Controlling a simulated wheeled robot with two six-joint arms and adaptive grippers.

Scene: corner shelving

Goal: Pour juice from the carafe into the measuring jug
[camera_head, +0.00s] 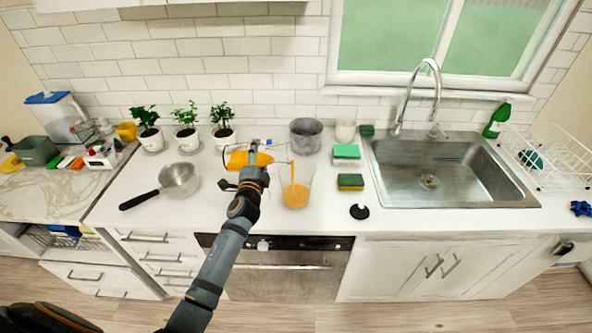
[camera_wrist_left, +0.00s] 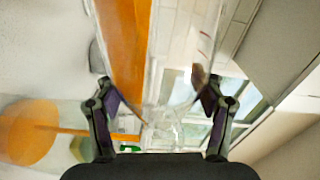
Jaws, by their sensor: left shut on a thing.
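My left gripper (camera_head: 255,158) is shut on the clear carafe (camera_head: 238,160), which it holds tipped on its side above the worktop. Orange juice lies along the carafe's lower side, and the carafe also shows between the fingers in the left wrist view (camera_wrist_left: 130,50). The clear measuring jug (camera_head: 297,188) stands upright on the worktop just right of the gripper. Orange juice fills its lower part, and a thin orange stream runs down into it. The stream and the jug's juice (camera_wrist_left: 28,132) also show at the left of the wrist view. My right gripper is not in view.
A saucepan (camera_head: 178,182) stands left of my arm, its black handle pointing left. A grey pot (camera_head: 305,135) is behind the jug. Sponges (camera_head: 350,181) and a black round item (camera_head: 359,211) lie between jug and sink (camera_head: 440,175). Potted plants (camera_head: 186,137) line the back wall.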

